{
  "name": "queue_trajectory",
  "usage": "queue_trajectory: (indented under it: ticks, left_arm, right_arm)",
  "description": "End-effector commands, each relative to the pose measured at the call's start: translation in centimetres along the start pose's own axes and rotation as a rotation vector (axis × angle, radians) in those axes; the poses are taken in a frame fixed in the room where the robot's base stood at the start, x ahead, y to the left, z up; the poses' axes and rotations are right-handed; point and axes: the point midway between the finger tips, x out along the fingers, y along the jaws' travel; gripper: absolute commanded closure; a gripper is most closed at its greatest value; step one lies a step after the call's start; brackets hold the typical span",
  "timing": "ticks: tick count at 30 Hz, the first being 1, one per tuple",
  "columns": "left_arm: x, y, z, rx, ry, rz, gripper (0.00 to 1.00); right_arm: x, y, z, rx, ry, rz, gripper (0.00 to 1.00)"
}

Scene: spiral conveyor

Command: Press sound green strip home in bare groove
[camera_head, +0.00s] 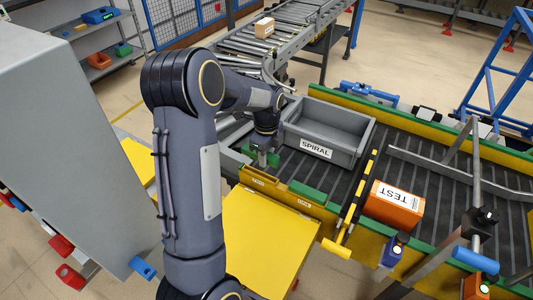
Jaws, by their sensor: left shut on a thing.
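My left gripper (263,152) is above the near edge of the conveyor, left of the grey tote. It is shut on a green strip (272,159), mostly hidden by the fingers. Below it the yellow near rail (289,194) carries two small labels, too small to read. A green strip (313,195) runs along the rail on the right of the gripper. A stretch of the rail under the gripper shows no green and looks like the bare groove (259,174). The held strip appears above the rail; I cannot tell whether it touches. My right gripper is not in view.
A grey tote (333,115) marked SPIRAL stands on the belt just right of my gripper. An orange TEST box (393,205) sits further right, past a yellow and black bar (361,197). A yellow panel (262,245) lies in front of the rail. A grey cabinet (65,150) stands left.

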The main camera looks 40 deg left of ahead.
Motion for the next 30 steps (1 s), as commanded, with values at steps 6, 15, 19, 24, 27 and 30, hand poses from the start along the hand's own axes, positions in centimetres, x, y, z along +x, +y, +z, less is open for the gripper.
queue_trajectory:
  ticks: [6,15,19,24,27,30]
  left_arm:
    - [1.6,0.0,0.0,0.000,0.000,0.002,0.86]
    - [4.6,0.0,0.0,0.000,0.000,0.001,0.86]
    - [5.3,0.0,0.0,0.000,0.000,0.000,0.86]
    - [5.5,0.0,0.0,0.000,0.000,-0.001,0.86]
    - [5.5,0.0,0.0,0.000,0.000,-0.001,0.86]
    - [5.5,0.0,0.0,0.000,0.000,0.000,0.86]
  right_arm:
    - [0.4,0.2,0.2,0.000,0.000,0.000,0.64]
    - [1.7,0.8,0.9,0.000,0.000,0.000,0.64]
    - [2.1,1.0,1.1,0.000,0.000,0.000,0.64]
    - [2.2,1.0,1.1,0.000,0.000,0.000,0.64]
    - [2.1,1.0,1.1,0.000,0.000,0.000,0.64]
    - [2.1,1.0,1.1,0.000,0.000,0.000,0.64]
